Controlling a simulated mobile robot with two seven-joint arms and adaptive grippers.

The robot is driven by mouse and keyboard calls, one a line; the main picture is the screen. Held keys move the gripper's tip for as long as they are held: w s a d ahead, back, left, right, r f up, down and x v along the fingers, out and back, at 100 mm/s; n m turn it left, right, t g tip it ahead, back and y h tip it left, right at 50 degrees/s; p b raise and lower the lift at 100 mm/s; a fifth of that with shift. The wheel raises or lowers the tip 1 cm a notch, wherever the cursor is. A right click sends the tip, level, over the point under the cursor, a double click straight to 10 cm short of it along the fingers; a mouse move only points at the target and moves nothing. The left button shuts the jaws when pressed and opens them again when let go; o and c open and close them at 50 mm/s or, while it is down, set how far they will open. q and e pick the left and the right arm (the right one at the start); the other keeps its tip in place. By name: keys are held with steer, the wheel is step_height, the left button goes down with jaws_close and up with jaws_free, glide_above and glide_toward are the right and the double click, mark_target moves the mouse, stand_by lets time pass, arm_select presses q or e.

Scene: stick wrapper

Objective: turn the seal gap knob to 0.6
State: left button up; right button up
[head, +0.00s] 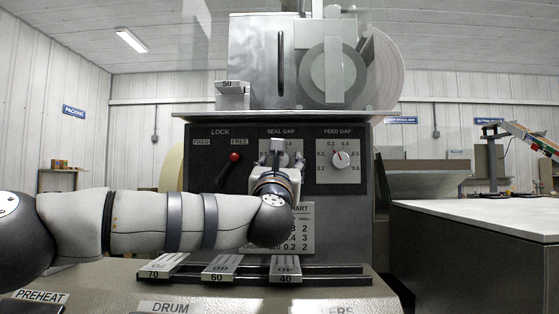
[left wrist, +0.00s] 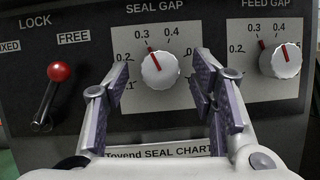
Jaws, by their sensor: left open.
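The seal gap knob (left wrist: 160,69) is a round white dial on the dark panel. In the left wrist view its red mark points up and slightly left, close to 0.3. The labels 0.1 to 0.4 show around it; any on its right side are hidden behind a finger. My left gripper (head: 281,158) is in front of the seal gap dial in the head view and partly hides it. In the left wrist view its open fingers (left wrist: 160,80) stand on either side of the knob, with visible gaps. My right gripper is in neither view.
The feed gap knob (left wrist: 286,60) is close on the right. A lock lever with a red ball (left wrist: 60,71) is on the left. Below are a seal chart (head: 307,228) and tabs marked 70, 60 and 40 (head: 222,268). A white-topped table (head: 490,215) stands at right.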

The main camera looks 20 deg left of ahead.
arm_select(q)
steer(key=shift+w+a+r, duration=0.1)
steer(key=shift+w, duration=0.4)
steer(key=c, duration=1.1)
steer(key=shift+c, duration=0.2)
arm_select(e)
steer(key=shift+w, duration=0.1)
arm_select(q)
steer(key=shift+r+m, duration=0.1)
steer(key=shift+m, duration=0.2)
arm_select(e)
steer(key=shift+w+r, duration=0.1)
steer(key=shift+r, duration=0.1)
